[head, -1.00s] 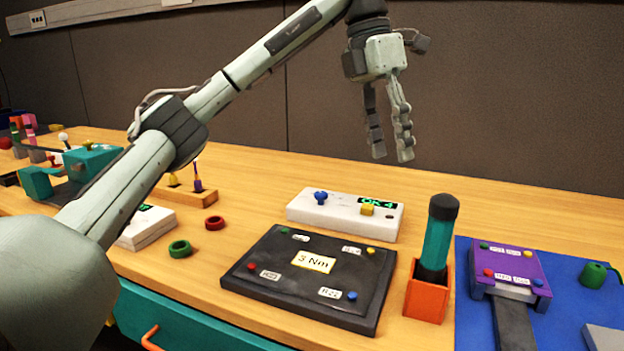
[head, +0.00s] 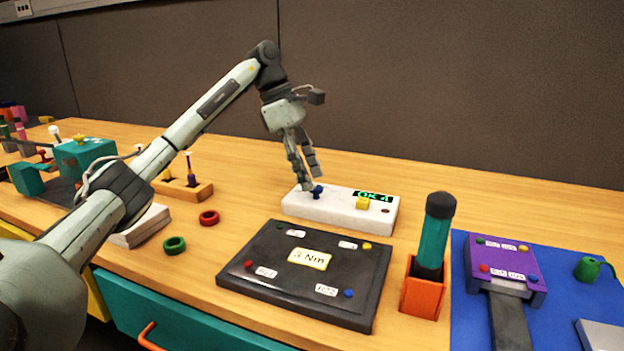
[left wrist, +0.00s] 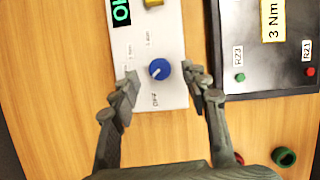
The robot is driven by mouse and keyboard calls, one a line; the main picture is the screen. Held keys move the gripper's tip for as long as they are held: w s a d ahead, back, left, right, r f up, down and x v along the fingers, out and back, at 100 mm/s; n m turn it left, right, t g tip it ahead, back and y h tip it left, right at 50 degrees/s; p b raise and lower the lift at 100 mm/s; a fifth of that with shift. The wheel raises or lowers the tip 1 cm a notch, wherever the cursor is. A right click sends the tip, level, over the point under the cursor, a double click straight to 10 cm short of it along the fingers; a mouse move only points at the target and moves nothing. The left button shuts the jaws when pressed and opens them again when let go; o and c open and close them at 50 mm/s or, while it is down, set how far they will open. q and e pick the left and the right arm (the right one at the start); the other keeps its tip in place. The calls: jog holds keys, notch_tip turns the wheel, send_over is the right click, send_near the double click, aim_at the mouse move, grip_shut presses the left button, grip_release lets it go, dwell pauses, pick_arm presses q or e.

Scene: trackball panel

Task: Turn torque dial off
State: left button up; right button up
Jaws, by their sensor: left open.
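The torque dial is a blue knob (head: 317,191) on the left part of a white box (head: 338,212) with a lit green display reading OK. In the left wrist view the blue knob (left wrist: 159,69) carries a short pale mark. OFF is printed beside it, with other small labels around it that are hard to read. My left gripper (head: 309,182) is low over the knob. In the left wrist view its open fingers (left wrist: 160,82) stand on either side of the knob, apart from it. My right gripper is not in view.
A yellow button (head: 362,203) is on the same box. A dark panel (head: 270,255) marked 3 Nm lies in front. An orange holder (head: 423,290) with a teal handle (head: 432,245) stands to the right. Green (head: 174,245) and red (head: 208,217) rings lie at left.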

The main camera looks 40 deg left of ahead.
pick_arm(q)
jog(key=shift+x, duration=0.9)
grip_shut()
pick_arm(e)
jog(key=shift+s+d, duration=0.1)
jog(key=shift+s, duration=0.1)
